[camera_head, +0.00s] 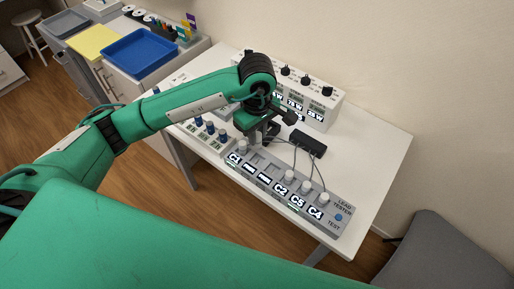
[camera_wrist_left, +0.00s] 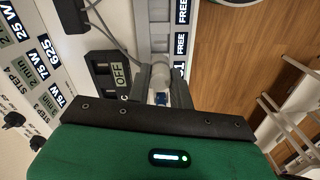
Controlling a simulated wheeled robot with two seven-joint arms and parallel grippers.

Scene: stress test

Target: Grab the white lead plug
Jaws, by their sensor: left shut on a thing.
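The grey lead tester (camera_head: 341,219) lies along the table's front edge, with labelled slots and a blue TEST button. White lead plugs stand in it near C2 (camera_head: 290,176), C5 (camera_head: 305,187) and C4 (camera_head: 324,198). My left gripper (camera_head: 252,141) is down at the tester's left end, near the C1 label. In the left wrist view a white plug (camera_wrist_left: 159,72) with a blue part sits between the fingers of my left gripper (camera_wrist_left: 161,88), which is shut on it. Whether the plug is seated or lifted I cannot tell. My right gripper is not in view.
A white panel with black knobs (camera_head: 322,106) stands at the wall. Blue-topped items (camera_head: 210,130) stand left of the tester. The table's right end is clear.

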